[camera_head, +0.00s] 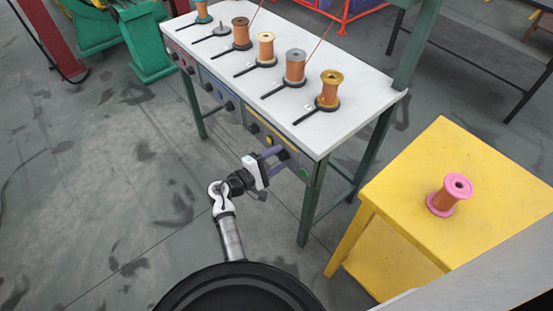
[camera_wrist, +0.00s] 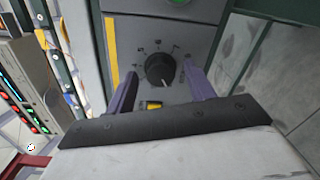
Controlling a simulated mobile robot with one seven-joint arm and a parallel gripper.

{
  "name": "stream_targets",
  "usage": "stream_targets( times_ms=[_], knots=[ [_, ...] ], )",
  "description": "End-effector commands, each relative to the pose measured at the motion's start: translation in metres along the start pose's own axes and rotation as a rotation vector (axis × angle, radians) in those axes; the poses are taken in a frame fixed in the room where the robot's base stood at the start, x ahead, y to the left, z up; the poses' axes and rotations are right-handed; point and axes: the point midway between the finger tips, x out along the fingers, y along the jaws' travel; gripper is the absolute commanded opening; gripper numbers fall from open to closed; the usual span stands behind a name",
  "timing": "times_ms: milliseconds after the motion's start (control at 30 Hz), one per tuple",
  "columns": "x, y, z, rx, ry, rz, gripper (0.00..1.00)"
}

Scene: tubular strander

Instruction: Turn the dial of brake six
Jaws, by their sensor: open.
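A black round dial (camera_wrist: 160,69) with a pale pointer mark sits on a grey panel in the wrist view, with small marks around it. The pointer points down and slightly right. My gripper (camera_wrist: 161,72) is open, its two purple fingers on either side of the dial and apart from it in the picture; contact cannot be told. In the head view my gripper (camera_head: 276,156) is at the right end of the front panel of a white table (camera_head: 350,115). A dark dial (camera_head: 283,155) shows by the fingertips. No brake number is readable.
Several spools stand on the table, the nearest a gold-topped spool (camera_head: 330,90). A green button (camera_head: 303,172) is right of my gripper. A yellow table (camera_head: 400,190) with a pink spool (camera_head: 450,195) stands at right. The floor left of my arm is clear.

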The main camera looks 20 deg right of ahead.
Motion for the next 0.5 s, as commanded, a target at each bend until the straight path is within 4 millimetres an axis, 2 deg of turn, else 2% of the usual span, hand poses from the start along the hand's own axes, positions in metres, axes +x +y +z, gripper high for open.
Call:
stream_targets(
  times_ms=[167, 500],
  knots=[
    [-0.026, -0.002, -0.002, 0.001, 0.006, 0.002, 0.53],
    [-0.102, -0.003, -0.002, -0.001, 0.006, 0.001, 0.53]
  ],
)
